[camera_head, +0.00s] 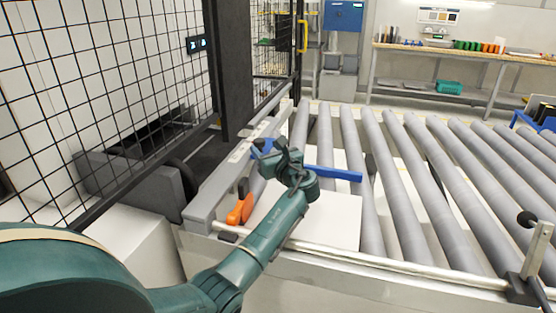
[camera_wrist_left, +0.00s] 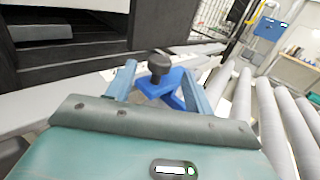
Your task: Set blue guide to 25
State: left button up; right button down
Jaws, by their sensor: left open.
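The blue guide (camera_head: 335,174) is a blue bar reaching out over the rollers in the head view. Its inner end is largely hidden by my left gripper (camera_head: 272,153), and a bit of blue shows beyond the gripper. In the left wrist view the blue guide (camera_wrist_left: 155,89) carries a black knob (camera_wrist_left: 159,65). My left gripper is open. Its two fingers appear on either side of the knob in that view; I cannot tell whether they touch it. Scale numbers are not readable. My right gripper is not in view.
A grey rail (camera_head: 228,175) runs along the left of the roller conveyor (camera_head: 400,190). An orange handle (camera_head: 240,209) stands near my left forearm. A white panel (camera_head: 325,220) lies on the rollers. A black mesh fence (camera_head: 90,80) rises at left, and a workbench (camera_head: 470,52) stands behind.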

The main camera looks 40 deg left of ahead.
pick_arm(q)
jog(key=v, duration=0.8)
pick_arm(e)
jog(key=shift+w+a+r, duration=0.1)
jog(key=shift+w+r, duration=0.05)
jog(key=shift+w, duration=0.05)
